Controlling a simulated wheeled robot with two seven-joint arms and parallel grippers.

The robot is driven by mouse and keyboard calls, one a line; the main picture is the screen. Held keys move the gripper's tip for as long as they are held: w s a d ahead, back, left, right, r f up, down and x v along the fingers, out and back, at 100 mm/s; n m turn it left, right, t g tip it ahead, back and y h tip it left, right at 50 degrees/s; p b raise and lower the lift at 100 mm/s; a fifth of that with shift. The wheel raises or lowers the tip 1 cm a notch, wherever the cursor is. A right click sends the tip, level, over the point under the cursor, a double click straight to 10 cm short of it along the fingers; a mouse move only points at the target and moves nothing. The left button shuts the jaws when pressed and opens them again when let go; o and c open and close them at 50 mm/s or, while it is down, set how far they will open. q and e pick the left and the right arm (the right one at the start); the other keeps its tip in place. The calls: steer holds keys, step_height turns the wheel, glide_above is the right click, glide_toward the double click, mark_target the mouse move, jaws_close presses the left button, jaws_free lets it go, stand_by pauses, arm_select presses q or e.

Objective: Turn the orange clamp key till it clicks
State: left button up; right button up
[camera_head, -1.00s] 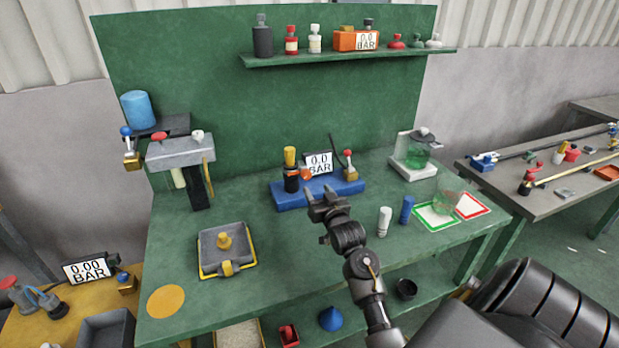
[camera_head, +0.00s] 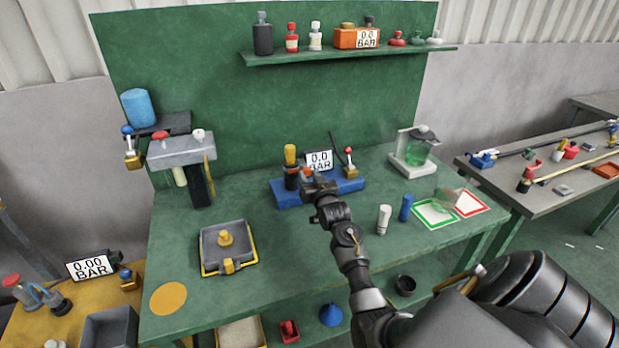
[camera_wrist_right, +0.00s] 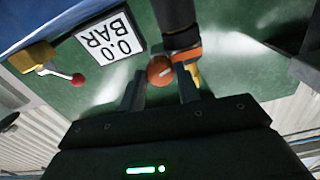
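The orange clamp key (camera_head: 307,172) sits on the side of a dark cylinder with a yellow top (camera_head: 290,154), on a blue base (camera_head: 345,186) on the green bench. In the right wrist view its rounded orange end (camera_wrist_right: 160,70) shows beside an orange band (camera_wrist_right: 185,53) around the dark cylinder. My right gripper (camera_head: 314,182) is close in front of the key. In the wrist view its two fingers (camera_wrist_right: 161,90) are apart, with the rounded end between and just beyond their tips. I see no grip on it. My left gripper is not in view.
A gauge reading 0.0 BAR (camera_head: 319,160) and a red-knobbed lever (camera_head: 349,151) stand on the blue base beside the key. A grey tray (camera_head: 212,250) lies to the left, with clear bench between.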

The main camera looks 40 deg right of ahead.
steer(key=c, duration=0.5)
steer(key=shift+r+m+p, duration=0.1)
steer(key=shift+m+p, duration=0.45)
steer(key=shift+m, duration=0.65)
steer(key=m+p, duration=0.1)
steer(key=m, duration=0.2)
steer(key=m+p, duration=0.2)
steer(key=m, duration=0.4)
steer(key=shift+m, duration=0.3)
steer(key=o, duration=1)
